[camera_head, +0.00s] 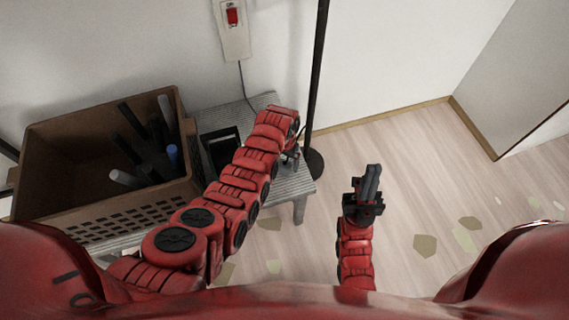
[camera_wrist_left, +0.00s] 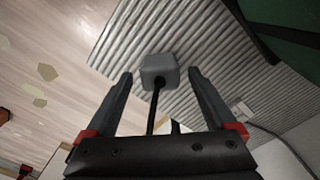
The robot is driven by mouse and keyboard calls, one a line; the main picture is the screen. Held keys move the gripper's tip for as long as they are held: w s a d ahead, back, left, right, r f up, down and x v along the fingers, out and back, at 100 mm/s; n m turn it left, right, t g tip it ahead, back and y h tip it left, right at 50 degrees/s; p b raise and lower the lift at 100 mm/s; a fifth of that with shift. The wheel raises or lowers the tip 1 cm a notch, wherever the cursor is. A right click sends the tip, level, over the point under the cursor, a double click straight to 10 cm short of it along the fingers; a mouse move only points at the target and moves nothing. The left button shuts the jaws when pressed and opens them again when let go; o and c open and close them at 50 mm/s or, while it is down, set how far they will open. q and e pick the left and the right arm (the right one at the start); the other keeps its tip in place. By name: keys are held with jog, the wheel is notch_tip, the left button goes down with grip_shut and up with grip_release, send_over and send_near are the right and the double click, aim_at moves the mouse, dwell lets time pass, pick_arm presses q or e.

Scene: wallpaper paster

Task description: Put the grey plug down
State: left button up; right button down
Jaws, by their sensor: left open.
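The grey plug (camera_wrist_left: 158,68) is a small block on the ridged grey tabletop (camera_wrist_left: 215,85) in the left wrist view. A dark cord runs from it towards my left gripper. My left gripper (camera_wrist_left: 160,85) is open, with one finger on each side of the plug and a gap at both sides. In the head view my left gripper (camera_head: 291,158) is over the right end of the small table (camera_head: 290,184), and I cannot make out the plug there. My right gripper (camera_head: 370,182) is over the floor, its fingers close together and empty.
A brown crate (camera_head: 110,218) with several tubes stands on the table's left part. A dark flat item (camera_head: 221,150) lies beside it. A black pole (camera_head: 318,80) stands close to the table's right end. A wall plate with a red switch (camera_head: 232,15) has a cord hanging down.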

aim_at(284, 164)
pick_arm(q)
notch_tip(284, 164, up, 9)
dwell(0.4)
jog(key=shift+r, duration=0.1)
dwell(0.3)
